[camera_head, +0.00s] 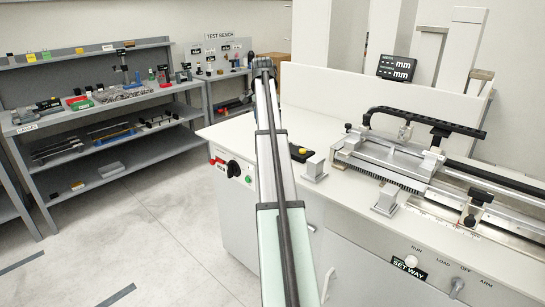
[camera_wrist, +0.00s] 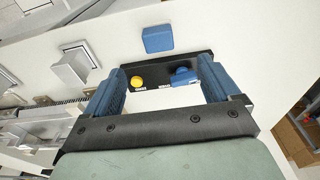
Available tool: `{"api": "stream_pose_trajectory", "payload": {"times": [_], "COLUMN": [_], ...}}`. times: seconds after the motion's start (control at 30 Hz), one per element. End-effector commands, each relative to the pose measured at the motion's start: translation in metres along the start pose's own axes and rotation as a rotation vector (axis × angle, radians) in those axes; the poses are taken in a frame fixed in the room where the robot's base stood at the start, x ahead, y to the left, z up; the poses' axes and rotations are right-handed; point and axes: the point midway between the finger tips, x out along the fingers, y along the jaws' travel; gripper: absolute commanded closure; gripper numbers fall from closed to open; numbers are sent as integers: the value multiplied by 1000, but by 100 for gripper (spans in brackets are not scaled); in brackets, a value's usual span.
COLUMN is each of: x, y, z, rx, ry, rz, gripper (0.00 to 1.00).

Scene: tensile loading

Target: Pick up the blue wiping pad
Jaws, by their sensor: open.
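A flat, square blue pad (camera_wrist: 158,38) lies on the white bench surface, near the top middle of the wrist view. It matches the blue wiping pad. It lies beyond my gripper's fingertips and apart from them. My gripper (camera_wrist: 160,70) has blue-lined fingers spread wide, with nothing held between them. In the head view my arm covers the area around the pad, and I cannot see the pad or my fingers there.
A black labelled holder (camera_wrist: 160,88) with a yellow knob (camera_wrist: 137,82) and a small blue item (camera_wrist: 184,76) shows between my fingers. A grey metal block (camera_wrist: 75,66) stands left of the pad. In the head view, a long testing fixture (camera_head: 400,160) occupies the bench to the right.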

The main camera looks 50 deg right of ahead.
Motion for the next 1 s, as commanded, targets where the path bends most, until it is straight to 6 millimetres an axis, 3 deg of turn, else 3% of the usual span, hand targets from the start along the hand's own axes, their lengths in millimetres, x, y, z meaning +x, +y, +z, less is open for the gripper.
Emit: {"api": "stream_pose_trajectory", "payload": {"times": [0.17,0.6,0.87,1.0], "x": [13,80,93,110], "y": [1,1,2,4], "z": [0,0,-2,-4], "rx": [1,0,0,0], "ry": [-1,-1,0,-1], "rz": [1,1,0,1], "gripper": [11,11,11,11]}}
